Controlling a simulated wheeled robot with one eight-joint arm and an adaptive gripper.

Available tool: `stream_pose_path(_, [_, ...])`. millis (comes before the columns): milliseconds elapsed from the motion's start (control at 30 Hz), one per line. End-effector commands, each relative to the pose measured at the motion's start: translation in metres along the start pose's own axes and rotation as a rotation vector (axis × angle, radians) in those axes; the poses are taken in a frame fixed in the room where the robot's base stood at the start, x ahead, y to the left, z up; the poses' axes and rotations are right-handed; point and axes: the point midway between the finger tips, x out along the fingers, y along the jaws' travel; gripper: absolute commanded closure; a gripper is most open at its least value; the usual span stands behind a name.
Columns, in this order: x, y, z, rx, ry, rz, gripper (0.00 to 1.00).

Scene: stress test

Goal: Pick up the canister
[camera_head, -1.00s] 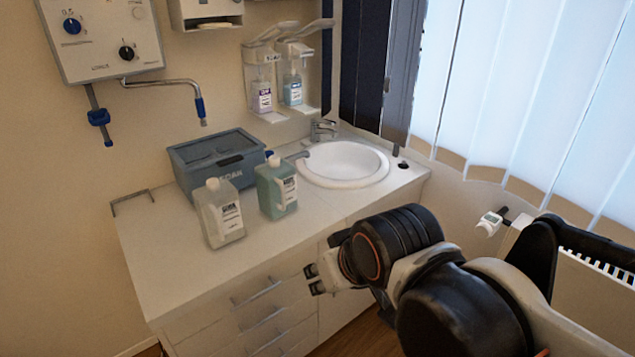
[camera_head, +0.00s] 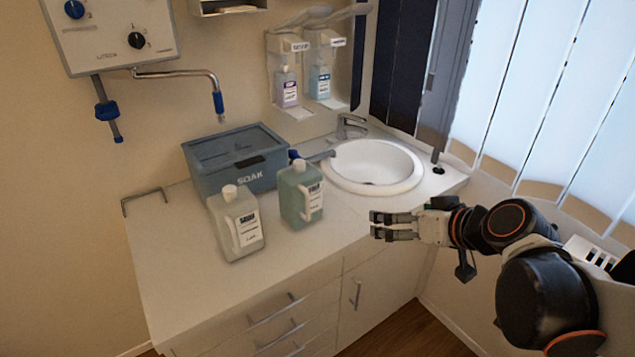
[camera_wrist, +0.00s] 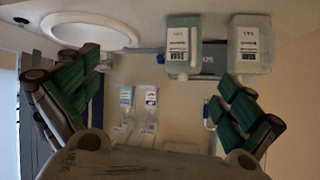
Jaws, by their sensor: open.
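Two canisters with white labels stand upright on the counter. The frames do not tell which one the task means. My gripper (camera_head: 373,225) is open and empty, to the right of the teal canister, apart from it, pointing left. In the wrist view the scene is upside down: the teal canister (camera_wrist: 183,48) shows at top between my spread fingers, the pale canister (camera_wrist: 250,42) further right.
A blue-grey box marked SOAK (camera_head: 225,175) stands behind the canisters. A round white sink (camera_head: 372,165) with a tap is at the back right. Soap dispensers (camera_head: 318,75) hang on the wall. A metal bracket (camera_head: 145,197) is at the left edge. The counter's front left (camera_head: 175,265) is clear.

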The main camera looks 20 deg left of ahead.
Motion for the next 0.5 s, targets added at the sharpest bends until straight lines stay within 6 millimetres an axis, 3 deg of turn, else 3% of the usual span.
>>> stream_pose_path(33, [0.017, -0.003, -0.007, -0.020, 0.030, -0.030, 0.00])
stream_pose_path(233, [0.072, -0.018, -0.028, -0.102, 0.169, -0.136, 0.00])
stream_pose_path(500, [0.138, -0.035, -0.034, -0.187, 0.370, -0.225, 0.00])
